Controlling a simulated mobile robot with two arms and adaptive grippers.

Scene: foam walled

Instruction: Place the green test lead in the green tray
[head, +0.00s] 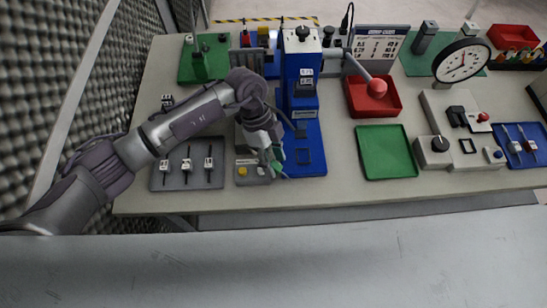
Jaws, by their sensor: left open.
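The green tray (387,153) lies flat and empty on the table, right of the middle. My left arm reaches in from the left, and its open left gripper (277,160) points down beside the blue fixture. A small green piece, seemingly the green test lead (279,168), shows at the fingertips. The gripper partly hides it, and I cannot tell whether the fingers touch it. The gripper is left of the tray, with the blue base between them. My right gripper is not in view.
A blue fixture (301,75) stands tall beside the gripper. A small grey box (250,172) with a yellow button sits left of the fingertips. A red tray (372,97) lies behind the green tray, below a red ball. A dial gauge (461,62) stands at right.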

